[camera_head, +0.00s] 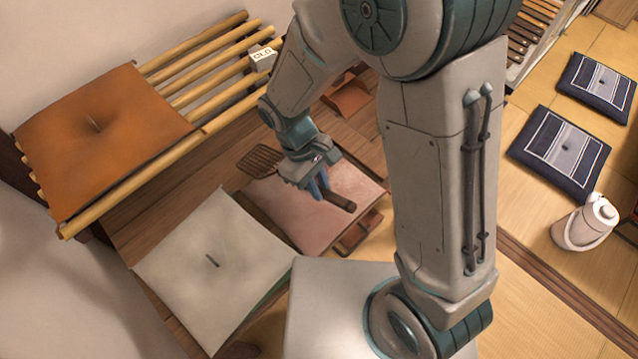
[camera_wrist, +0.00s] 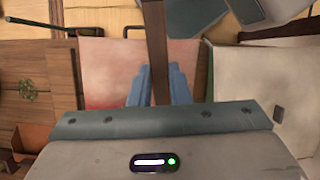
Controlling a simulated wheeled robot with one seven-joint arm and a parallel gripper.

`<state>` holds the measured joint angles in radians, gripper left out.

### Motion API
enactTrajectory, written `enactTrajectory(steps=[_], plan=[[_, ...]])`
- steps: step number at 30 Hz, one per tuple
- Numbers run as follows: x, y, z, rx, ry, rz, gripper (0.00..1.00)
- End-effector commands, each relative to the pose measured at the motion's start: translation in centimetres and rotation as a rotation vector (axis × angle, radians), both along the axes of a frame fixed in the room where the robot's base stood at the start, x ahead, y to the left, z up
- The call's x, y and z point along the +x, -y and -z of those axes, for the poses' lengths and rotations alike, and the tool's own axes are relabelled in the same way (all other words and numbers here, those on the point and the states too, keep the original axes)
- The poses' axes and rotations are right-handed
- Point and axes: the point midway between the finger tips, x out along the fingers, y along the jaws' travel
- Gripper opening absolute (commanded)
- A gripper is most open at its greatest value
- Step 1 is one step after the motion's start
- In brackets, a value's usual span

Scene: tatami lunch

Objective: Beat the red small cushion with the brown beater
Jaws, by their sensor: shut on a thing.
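My gripper (camera_head: 322,184) is shut on the handle of the brown beater (camera_head: 341,202). The beater's woven head (camera_head: 262,160) shows to the left of my wrist, and its handle end points to the lower right. In the wrist view the handle (camera_wrist: 155,40) runs upright between the blue fingers. The red small cushion (camera_head: 290,212) looks faded pink and lies flat beneath the gripper and beater, partly hidden by them. It also shows in the wrist view (camera_wrist: 105,68). I cannot tell whether the beater touches it.
A white cushion (camera_head: 200,262) lies next to the pink one. An orange cushion (camera_head: 85,110) rests on a bamboo rack (camera_head: 215,60) at the left. A reddish-brown piece (camera_head: 348,97) lies behind my arm. Dark blue cushions (camera_head: 535,165) and a white pot (camera_head: 580,228) stand on the tatami at right.

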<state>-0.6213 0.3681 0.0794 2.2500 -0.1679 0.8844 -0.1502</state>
Motion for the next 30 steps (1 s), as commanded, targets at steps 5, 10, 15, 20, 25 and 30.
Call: enactTrajectory(steps=[5, 10, 15, 20, 25, 30], plan=[[0.0, 0.0, 0.8, 0.000, 0.000, 0.000, 0.00], [0.0, 0.0, 3.6, -0.001, -0.001, -0.001, 0.00], [-0.1, 0.1, 6.7, 0.000, 0.000, -0.001, 0.00], [-0.1, 0.2, 9.5, -0.001, -0.001, -0.001, 0.00], [0.0, 0.2, 8.0, 0.000, 0.001, 0.000, 0.00], [0.0, 0.1, 5.2, 0.001, 0.002, 0.001, 0.00]])
